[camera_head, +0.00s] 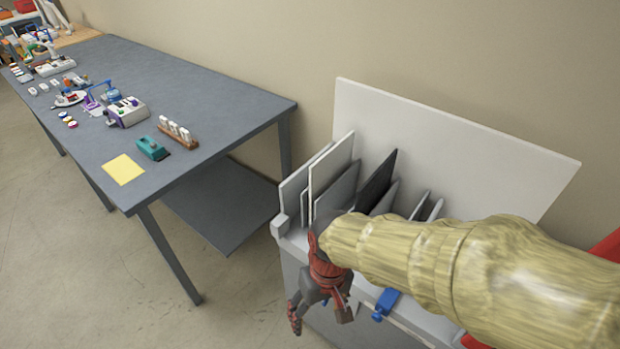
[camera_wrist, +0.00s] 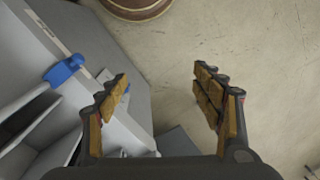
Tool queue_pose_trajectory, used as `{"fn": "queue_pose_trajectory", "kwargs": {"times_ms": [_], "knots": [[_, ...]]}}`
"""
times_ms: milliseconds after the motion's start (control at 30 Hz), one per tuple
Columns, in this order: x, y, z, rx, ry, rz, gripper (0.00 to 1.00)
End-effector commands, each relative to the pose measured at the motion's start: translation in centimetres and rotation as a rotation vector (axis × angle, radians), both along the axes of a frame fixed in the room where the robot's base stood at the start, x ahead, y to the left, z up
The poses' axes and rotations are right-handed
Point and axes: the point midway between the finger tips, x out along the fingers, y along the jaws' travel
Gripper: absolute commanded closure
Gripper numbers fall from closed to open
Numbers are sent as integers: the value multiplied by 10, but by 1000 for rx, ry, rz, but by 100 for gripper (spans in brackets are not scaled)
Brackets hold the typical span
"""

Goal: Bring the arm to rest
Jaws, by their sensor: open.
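My gripper (camera_head: 321,312) hangs at the end of my wood-patterned arm, in front of the left end of a grey rack cabinet (camera_head: 284,254). In the wrist view its two brown-padded fingers (camera_wrist: 162,80) are spread wide with nothing between them. Bare floor shows between and beyond the fingertips. The left finger overlaps the edge of the cabinet in that view.
The cabinet holds several upright panels (camera_head: 330,172) before a large white board (camera_head: 430,150). A blue clip-like part (camera_head: 386,303) sits on its front; it also shows in the wrist view (camera_wrist: 64,70). A grey table (camera_head: 200,95) with small devices stands left.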

Motion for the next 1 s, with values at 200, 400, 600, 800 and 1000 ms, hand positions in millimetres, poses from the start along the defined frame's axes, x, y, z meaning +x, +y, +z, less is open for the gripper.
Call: {"fn": "queue_pose_trajectory", "kwargs": {"times_ms": [200, 400, 600, 800, 1000], "knots": [[-5, -73, 67, -21, -148, -84, 33], [-7, -122, 122, -9, -337, -203, 33], [-11, -155, 172, 9, -498, -329, 33], [-13, -173, 184, 0, -535, -394, 33], [-13, -173, 184, 0, -534, -397, 33]]}}
